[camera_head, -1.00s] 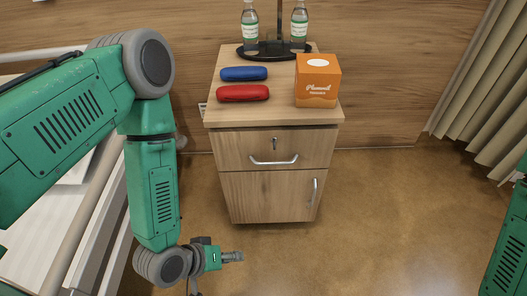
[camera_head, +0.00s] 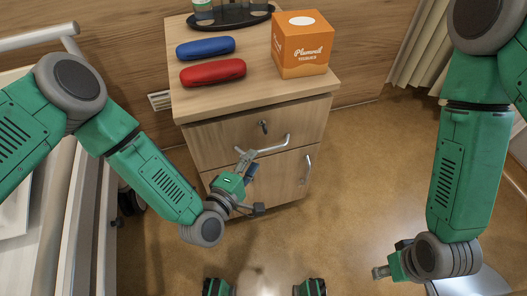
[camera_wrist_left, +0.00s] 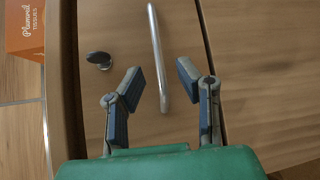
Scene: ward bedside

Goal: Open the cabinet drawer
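The wooden bedside cabinet has a top drawer (camera_head: 224,136) that looks closed, with a keyhole lock (camera_head: 264,127) above its silver bar handle (camera_head: 273,149). My left gripper (camera_head: 247,160) is at the left part of this handle. In the left wrist view, the left gripper (camera_wrist_left: 160,80) is open, its blue-padded fingers on either side of the handle (camera_wrist_left: 158,50) with gaps visible; whether the bar lies fully between the pads in depth is unclear. My right gripper (camera_head: 380,272) is low at the right, away from the cabinet; its fingers are too small to read.
On the cabinet top are a blue case (camera_head: 206,47), a red case (camera_head: 213,72), an orange tissue box (camera_head: 302,62) and a black tray (camera_head: 232,18) with bottles. A lower door has its own handle (camera_head: 306,169). A bed stands left; floor to the right is clear.

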